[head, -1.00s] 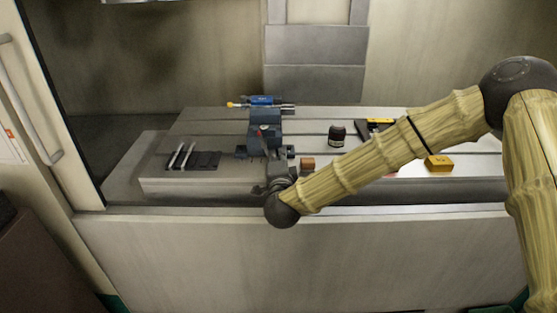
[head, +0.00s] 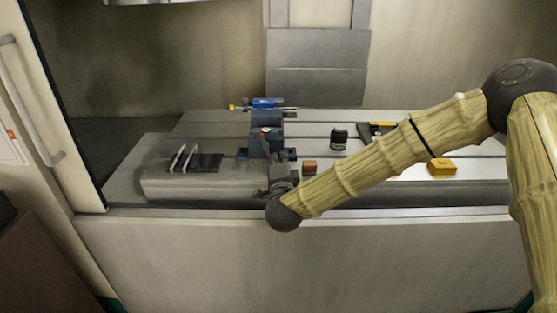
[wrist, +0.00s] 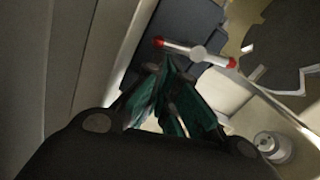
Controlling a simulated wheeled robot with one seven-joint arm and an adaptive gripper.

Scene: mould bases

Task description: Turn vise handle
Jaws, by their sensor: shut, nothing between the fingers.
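The blue-grey vise (head: 266,146) stands on the machine table in the head view, with a small reddish spot near its top. In the wrist view its handle (wrist: 196,52) is a silver bar with red ends, lying across a dark blue-grey vise body (wrist: 190,22). My gripper (wrist: 172,68) has its greenish fingers together and empty, with the tips just below the bar in the picture. Whether the tips touch the handle cannot be told. In the head view my gripper is at the near side of the vise, partly hidden by my wrist.
A dark mat with metal bars (head: 205,162) lies left of the vise. To the right are a brown block (head: 309,167), a dark jar (head: 338,138) and a yellow box (head: 441,167). The slotted table (head: 225,130) has bare areas between.

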